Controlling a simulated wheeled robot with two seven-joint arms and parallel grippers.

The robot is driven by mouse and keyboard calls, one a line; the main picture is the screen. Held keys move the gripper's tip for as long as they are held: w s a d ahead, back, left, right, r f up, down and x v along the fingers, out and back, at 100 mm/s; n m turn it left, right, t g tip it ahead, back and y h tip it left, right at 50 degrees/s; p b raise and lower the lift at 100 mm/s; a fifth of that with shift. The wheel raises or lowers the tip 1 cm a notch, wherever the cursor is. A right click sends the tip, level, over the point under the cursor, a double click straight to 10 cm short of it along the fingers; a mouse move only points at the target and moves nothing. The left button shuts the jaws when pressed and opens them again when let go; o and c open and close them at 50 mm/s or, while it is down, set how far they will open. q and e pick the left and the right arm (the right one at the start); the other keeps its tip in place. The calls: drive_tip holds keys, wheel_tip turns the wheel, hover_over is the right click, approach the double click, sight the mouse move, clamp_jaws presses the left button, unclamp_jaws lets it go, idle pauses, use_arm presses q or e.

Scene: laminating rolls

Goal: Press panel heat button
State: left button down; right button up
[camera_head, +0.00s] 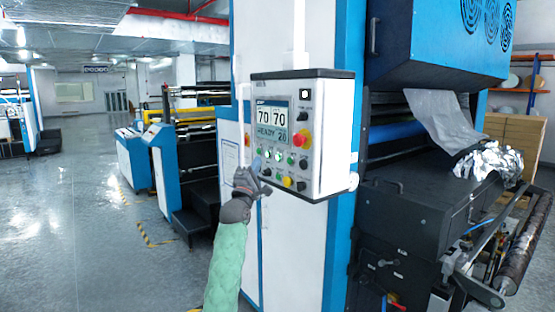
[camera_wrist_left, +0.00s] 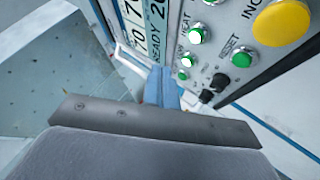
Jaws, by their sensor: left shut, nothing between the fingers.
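The control panel (camera_head: 318,140) is a pale box on the machine's front, with a display (camera_head: 272,122) reading 70, 70 and READY. In the left wrist view, a green-ringed button with a bright centre (camera_wrist_left: 197,35) sits beside the HEAT label. A similar lit button (camera_wrist_left: 187,60) and a green RESET button (camera_wrist_left: 243,58) are near it. My left gripper (camera_head: 257,167) is at the panel's lower left. Its blue fingertips (camera_wrist_left: 165,85) are together and empty, just left of the buttons. I cannot tell whether they touch the panel. My right gripper is out of view.
The panel also has a red knob (camera_head: 301,139) and a yellow button (camera_wrist_left: 282,22). Right of it is the machine's dark roller section with crumpled film (camera_head: 488,160). Open grey floor (camera_head: 80,220) lies to the left, and other blue machines (camera_head: 133,160) stand behind.

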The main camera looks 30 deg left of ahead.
sight(279, 157)
use_arm(q)
drive_tip(key=w, duration=0.1)
drive_tip(key=w+d, duration=0.1)
drive_tip(key=w, duration=0.1)
drive_tip(key=w+d, duration=0.1)
drive_tip(key=shift+w, duration=0.3)
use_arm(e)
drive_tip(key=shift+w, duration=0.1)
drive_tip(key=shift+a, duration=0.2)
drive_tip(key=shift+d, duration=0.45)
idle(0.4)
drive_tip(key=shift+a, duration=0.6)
use_arm(q)
drive_tip(key=shift+w, duration=0.2)
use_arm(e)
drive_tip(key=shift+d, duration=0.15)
use_arm(q)
drive_tip(key=shift+w+d, duration=0.15)
drive_tip(key=shift+w, duration=0.05)
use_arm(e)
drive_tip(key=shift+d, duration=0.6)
